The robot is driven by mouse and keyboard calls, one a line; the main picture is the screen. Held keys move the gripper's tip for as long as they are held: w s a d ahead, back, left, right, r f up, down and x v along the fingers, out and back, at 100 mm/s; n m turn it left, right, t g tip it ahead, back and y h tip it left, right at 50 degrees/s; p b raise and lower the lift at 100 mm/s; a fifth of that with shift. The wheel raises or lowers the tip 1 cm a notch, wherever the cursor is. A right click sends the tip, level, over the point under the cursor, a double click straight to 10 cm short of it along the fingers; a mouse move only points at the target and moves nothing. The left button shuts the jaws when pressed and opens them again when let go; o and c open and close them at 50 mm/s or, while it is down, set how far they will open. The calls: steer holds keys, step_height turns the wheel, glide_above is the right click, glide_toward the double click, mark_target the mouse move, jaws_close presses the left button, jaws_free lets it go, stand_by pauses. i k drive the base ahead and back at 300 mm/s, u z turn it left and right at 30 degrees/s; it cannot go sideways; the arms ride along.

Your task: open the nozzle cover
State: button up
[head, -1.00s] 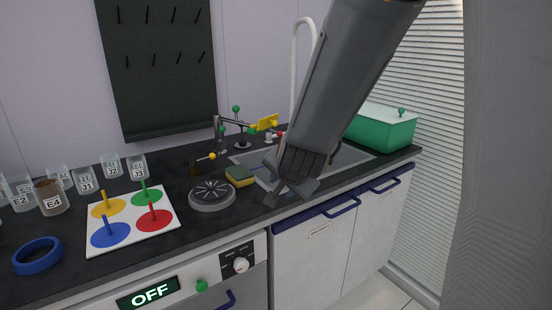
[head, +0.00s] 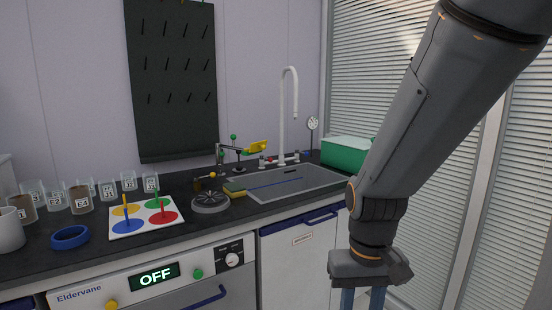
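A small apparatus with thin metal arms and green knobs (head: 234,150) stands on the counter left of the sink. A yellow flap-like part (head: 257,147) sits at its right end; it may be the nozzle cover, but its state is too small to tell. My gripper (head: 362,300) hangs pointing down in front of the cabinet, right of and well apart from the apparatus. Its two blue-grey fingers are apart with nothing seen between them. Their tips are cut off by the lower picture edge.
A sink (head: 290,182) with a white tap (head: 284,115) lies right of the apparatus, a green box (head: 345,152) beyond. A round grey drain-like disc (head: 210,202), a colored peg board (head: 145,217), a blue ring (head: 70,237) and several jars are on the counter. Dark blue handles (head: 310,222) stick out in front.

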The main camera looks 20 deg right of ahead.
mark_target(259, 146)
steer(key=u, duration=0.05)
steer(key=k, duration=0.4)
steer(key=z, duration=1.3)
steer(key=i, duration=1.15)
steer(key=u, duration=0.6)
steer(key=i, duration=0.6)
steer(key=u, duration=0.7)
